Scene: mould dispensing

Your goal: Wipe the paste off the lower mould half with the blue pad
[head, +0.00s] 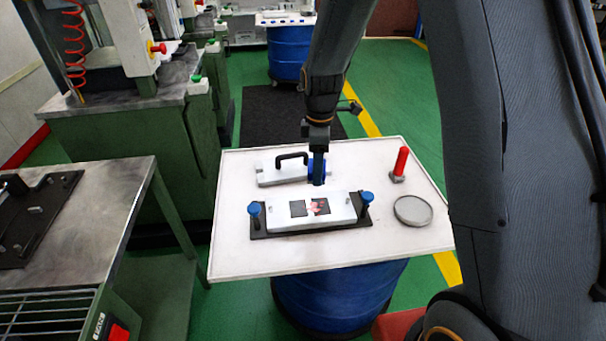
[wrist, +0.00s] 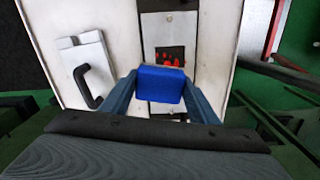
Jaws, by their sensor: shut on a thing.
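The lower mould half (head: 337,206) is a pale block on a black base plate with blue knobs at both ends, lying on the white table. Two dark square cavities show in its top, and red paste (head: 320,207) lies in and around the right one. In the wrist view the paste (wrist: 168,59) shows as red spots just beyond the pad. My gripper (head: 318,177) is shut on the blue pad (wrist: 161,84), between its two fingers. The pad is above the table, near the back edge of the mould half. I cannot tell its exact height.
The other mould half with a black handle (head: 292,158) lies behind, to the left of my gripper. A red-handled tool (head: 401,162) stands at the right, near a round grey dish (head: 413,210). The white table (head: 245,262) is bare along its front. A metal bench (head: 100,200) stands at left.

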